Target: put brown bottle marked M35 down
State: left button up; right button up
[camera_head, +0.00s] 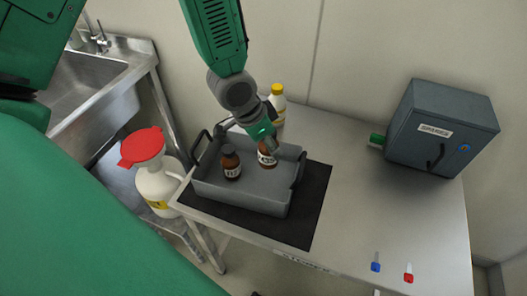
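My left gripper (269,142) comes down from above over the grey tray (240,197) and is shut on a brown bottle (267,159) with a pale label. The held bottle is near upright, at the tray's back right part. I cannot tell whether its base touches the tray floor. A second brown bottle (231,163) with a dark cap and a pale label stands in the tray to the left. The marks on both labels are too small to read surely. The tray sits on a black mat (308,218). My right gripper is not in view.
A yellow-capped white bottle (277,104) stands behind the tray. A dark grey box (440,127) stands at the back right of the steel table (365,209). Small blue (375,266) and red (408,277) items lie at the front. A red-topped white jug (158,186) and a sink (85,85) are left.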

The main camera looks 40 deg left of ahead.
aim_at(271, 159)
pick_arm(q)
jog(key=f, duration=0.3)
jog(key=s+f, duration=0.1)
jog(key=shift+d+f, duration=0.3)
jog(key=shift+d, duration=0.1)
jog(key=f, duration=0.3)
jog(key=shift+w+a+f, duration=0.1)
jog(key=shift+w+f, duration=0.1)
jog(key=shift+f, duration=0.15)
jog(key=shift+a+f, duration=0.1)
jog(key=shift+f, duration=0.15)
jog(key=shift+a, duration=0.15)
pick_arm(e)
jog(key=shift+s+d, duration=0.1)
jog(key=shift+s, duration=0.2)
pick_arm(q)
jog(key=o, duration=1.3)
jog(key=shift+d, duration=0.25)
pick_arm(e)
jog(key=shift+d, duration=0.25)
